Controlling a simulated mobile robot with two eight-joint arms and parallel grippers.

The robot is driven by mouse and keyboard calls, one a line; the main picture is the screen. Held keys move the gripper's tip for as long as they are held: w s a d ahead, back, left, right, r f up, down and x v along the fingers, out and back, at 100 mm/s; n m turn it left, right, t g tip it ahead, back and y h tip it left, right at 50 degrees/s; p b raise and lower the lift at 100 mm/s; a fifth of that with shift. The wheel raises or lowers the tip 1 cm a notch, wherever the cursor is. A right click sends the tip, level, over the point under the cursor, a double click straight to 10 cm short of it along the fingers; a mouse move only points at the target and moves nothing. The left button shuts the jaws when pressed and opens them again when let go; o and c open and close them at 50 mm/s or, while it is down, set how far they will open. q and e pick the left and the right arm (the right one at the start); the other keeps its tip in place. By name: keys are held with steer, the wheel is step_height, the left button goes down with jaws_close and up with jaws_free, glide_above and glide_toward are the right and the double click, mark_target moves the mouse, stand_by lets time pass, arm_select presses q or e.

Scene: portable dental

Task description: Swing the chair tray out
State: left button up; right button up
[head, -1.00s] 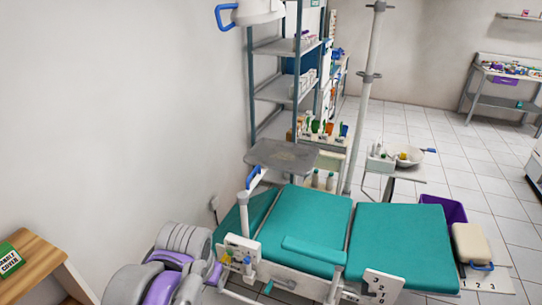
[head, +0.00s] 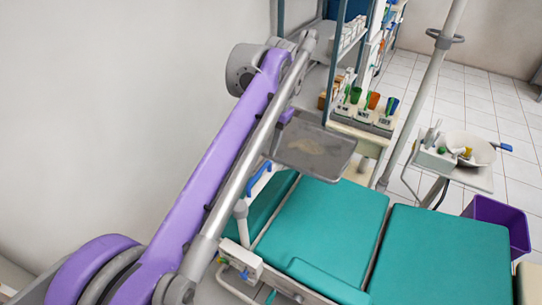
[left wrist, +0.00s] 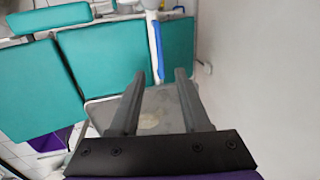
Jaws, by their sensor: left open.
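The chair tray (head: 322,148) is a flat grey plate at the head end of the teal dental chair (head: 330,225). A blue handle (head: 258,180) shows at its near left side, close to a white post (head: 241,222). In the head view my purple left arm crosses in front of the tray's left side, and its fingers are hidden there. In the left wrist view my left gripper (left wrist: 160,72) is open with nothing between its fingers. The tray (left wrist: 162,108) lies beyond the fingers, and the blue handle (left wrist: 157,50) shows past their tips. My right gripper is not in view.
A shelf caddy with coloured cups (head: 373,103) stands behind the tray. A pole (head: 432,85) and a small side stand with a white bowl (head: 470,150) are to its right. A purple bin (head: 498,222) stands beside the chair. The wall is close on the left.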

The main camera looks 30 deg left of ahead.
mark_target(257, 174)
arm_select(q)
steer(key=f, duration=0.3)
steer(key=a+f+b, duration=0.1)
steer(key=f, duration=0.3)
steer(key=a+f, duration=0.1)
steer(key=f, duration=0.2)
steer(key=shift+s+f, duration=0.15)
steer(key=shift+s, duration=0.05)
steer(key=shift+c, duration=0.2)
jaws_close()
stand_by(1.0)
